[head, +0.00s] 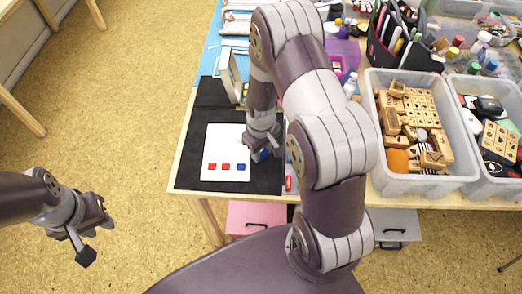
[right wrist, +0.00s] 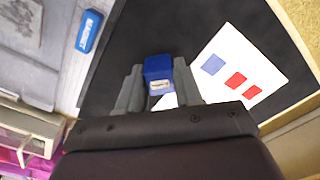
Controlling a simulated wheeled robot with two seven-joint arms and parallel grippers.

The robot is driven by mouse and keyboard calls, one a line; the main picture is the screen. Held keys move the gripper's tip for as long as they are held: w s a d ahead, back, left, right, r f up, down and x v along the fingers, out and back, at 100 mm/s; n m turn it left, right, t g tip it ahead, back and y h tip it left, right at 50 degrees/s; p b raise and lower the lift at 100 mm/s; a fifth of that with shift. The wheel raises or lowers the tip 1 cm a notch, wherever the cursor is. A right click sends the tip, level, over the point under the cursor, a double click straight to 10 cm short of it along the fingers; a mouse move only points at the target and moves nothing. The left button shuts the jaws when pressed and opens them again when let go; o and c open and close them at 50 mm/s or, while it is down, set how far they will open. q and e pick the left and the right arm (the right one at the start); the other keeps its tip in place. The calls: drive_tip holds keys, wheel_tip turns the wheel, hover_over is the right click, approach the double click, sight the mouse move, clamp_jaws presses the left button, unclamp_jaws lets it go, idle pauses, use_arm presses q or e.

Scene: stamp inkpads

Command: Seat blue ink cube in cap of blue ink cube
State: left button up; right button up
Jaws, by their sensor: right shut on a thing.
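The blue ink cube (right wrist: 158,68) is between the fingers of my right gripper (right wrist: 159,75), which is shut on it. It has a white label on its near side. In the head view, my right gripper (head: 263,150) is over the black mat by the right edge of the white paper, and only a bit of blue shows under it. I cannot make out the cap of the blue ink cube in either view. My left gripper (head: 97,240) is open and empty, out over the floor left of the table.
The white paper (head: 225,140) bears two red squares and one blue square on the black mat (head: 200,120). A blue oblong piece (right wrist: 90,31) lies beside the mat. A clear bin of wooden stamps (head: 425,185) stands to the right. My right arm hides part of the table.

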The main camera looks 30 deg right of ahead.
wheel_tip(320, 180, up, 4)
drive_tip(key=shift+r, duration=0.1)
drive_tip(key=s+a+r, duration=0.6)
drive_tip(key=s, duration=0.3)
drive_tip(key=w+m+p, duration=0.2)
drive_tip(key=w, duration=1)
drive_tip(key=shift+m, duration=0.3)
drive_tip(key=w+f, duration=0.2)
drive_tip(key=f, duration=0.1)
drive_tip(key=w+d+f, duration=0.1)
drive_tip(key=shift+f+p, duration=0.35)
drive_tip(key=shift+f, duration=0.05)
drive_tip(key=shift+s+d, duration=0.1)
